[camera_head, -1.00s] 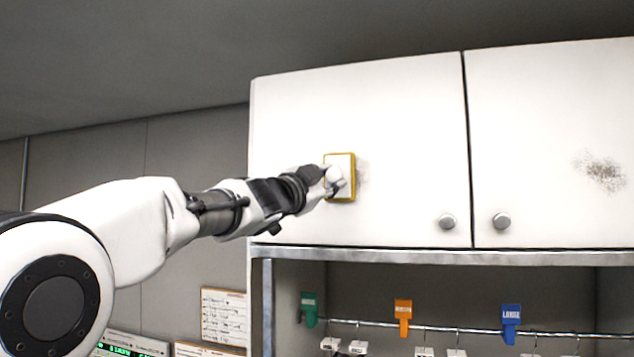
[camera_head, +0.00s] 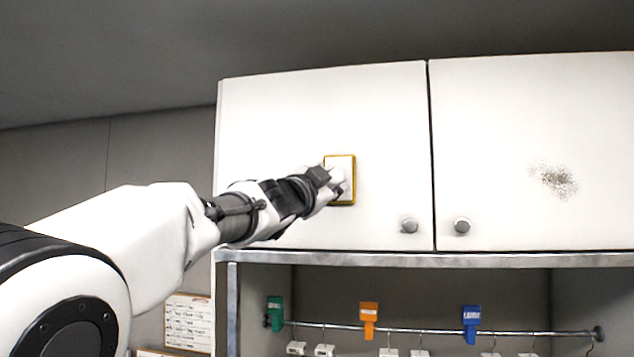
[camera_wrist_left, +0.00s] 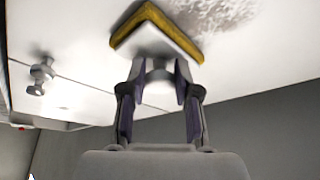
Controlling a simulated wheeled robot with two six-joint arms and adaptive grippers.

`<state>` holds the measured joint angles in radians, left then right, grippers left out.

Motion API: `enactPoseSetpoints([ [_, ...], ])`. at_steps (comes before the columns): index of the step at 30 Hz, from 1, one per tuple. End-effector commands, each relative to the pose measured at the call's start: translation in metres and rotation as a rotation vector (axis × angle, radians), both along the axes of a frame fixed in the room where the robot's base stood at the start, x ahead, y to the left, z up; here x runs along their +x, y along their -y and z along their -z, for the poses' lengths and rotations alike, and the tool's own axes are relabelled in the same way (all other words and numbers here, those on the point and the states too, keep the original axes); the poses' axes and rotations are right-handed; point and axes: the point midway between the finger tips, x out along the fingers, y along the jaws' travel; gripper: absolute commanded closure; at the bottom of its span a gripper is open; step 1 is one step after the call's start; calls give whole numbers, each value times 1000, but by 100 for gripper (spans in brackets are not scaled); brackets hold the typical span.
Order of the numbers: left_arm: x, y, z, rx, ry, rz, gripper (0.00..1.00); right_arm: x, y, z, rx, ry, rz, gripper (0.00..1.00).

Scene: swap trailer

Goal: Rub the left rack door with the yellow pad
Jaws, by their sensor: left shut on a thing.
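The left rack door (camera_head: 290,115) is a white cabinet door, shut, with a round knob (camera_head: 409,226) at its lower right. My left gripper (camera_head: 335,186) is shut on the white back of the yellow pad (camera_head: 351,180). The pad lies at or very close to the door, right of its middle; exact contact cannot be told. In the left wrist view, the gripper (camera_wrist_left: 160,75) holds the yellow-edged pad (camera_wrist_left: 140,25), and a grey smudge (camera_wrist_left: 215,14) shows beside it on the white surface. My right gripper is not in view.
The right door (camera_head: 530,100) is shut and has a dark smudge (camera_head: 555,179) and a knob (camera_head: 462,226). Below are a metal ledge (camera_head: 330,259) and a rail (camera_head: 420,328) with green, orange and blue tags and hangers. A paper sheet hangs at lower left.

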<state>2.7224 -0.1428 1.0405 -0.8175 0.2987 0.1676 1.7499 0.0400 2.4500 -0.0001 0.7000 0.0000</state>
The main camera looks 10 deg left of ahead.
Motion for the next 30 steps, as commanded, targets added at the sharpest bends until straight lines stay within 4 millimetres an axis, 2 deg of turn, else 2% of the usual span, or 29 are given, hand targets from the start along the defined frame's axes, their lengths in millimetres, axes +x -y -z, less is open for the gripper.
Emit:
enactPoseSetpoints([
  [4,-2,3,0,0,-1,-1,97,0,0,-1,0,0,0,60],
  [8,-1,-3,0,-1,-2,-1,97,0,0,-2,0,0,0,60],
  [15,2,-28,1,-1,-1,-2,97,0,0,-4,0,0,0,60],
  [23,3,-41,1,-1,-2,-3,97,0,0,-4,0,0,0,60],
  [30,2,-66,1,-2,-2,-2,97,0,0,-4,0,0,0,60],
])
